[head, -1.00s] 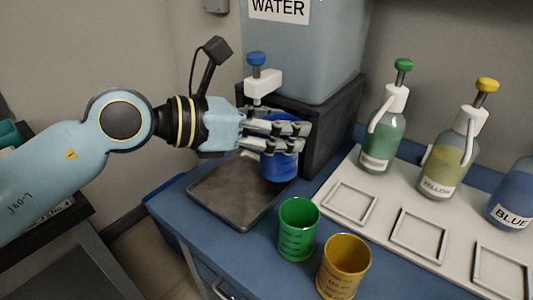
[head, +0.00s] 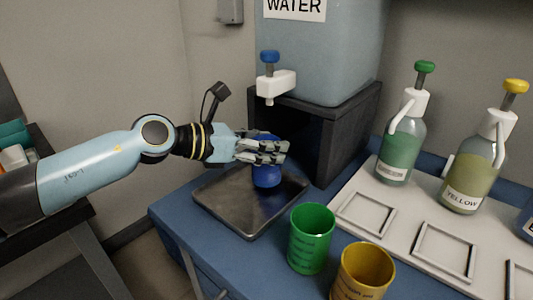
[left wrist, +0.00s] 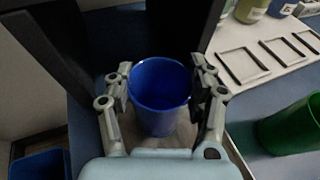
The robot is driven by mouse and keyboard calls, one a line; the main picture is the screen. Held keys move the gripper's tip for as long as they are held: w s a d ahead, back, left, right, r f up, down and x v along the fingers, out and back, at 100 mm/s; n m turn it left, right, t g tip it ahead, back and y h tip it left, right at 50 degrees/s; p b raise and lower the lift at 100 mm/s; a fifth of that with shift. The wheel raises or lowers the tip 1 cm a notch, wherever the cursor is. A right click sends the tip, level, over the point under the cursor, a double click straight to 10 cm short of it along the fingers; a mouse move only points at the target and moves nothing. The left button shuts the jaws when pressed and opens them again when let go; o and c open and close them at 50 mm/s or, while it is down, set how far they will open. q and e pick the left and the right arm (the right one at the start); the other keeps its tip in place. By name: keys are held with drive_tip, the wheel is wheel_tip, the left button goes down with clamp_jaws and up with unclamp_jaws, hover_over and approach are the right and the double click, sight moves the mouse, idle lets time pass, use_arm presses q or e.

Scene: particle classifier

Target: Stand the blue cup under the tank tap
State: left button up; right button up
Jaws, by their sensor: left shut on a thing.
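The blue cup (head: 267,178) is upright over the dark tray, below the tap in the head view. My left gripper (head: 268,150) is shut on its sides, fingers across its upper part. In the left wrist view the empty-looking blue cup (left wrist: 160,88) sits between the two fingers. I cannot tell whether its base touches the tray (head: 225,213). The white tank tap (head: 275,84) with its blue knob juts from the front of the water tank (head: 325,55). My right gripper is not in view.
A green cup (head: 311,240) and a yellow cup (head: 362,272) stand on the blue bench, right of the tray. A dark stand (head: 350,130) holds the tank. A white board (head: 395,228) with square frames carries the green bottle (head: 402,145) and yellow bottle (head: 472,165).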

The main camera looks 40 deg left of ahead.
use_arm(q)
drive_tip(key=shift+f, duration=0.35)
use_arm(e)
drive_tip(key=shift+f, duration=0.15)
use_arm(q)
drive_tip(key=shift+f, duration=0.15)
drive_tip(key=o, duration=1.3)
drive_tip(key=shift+o, duration=0.3)
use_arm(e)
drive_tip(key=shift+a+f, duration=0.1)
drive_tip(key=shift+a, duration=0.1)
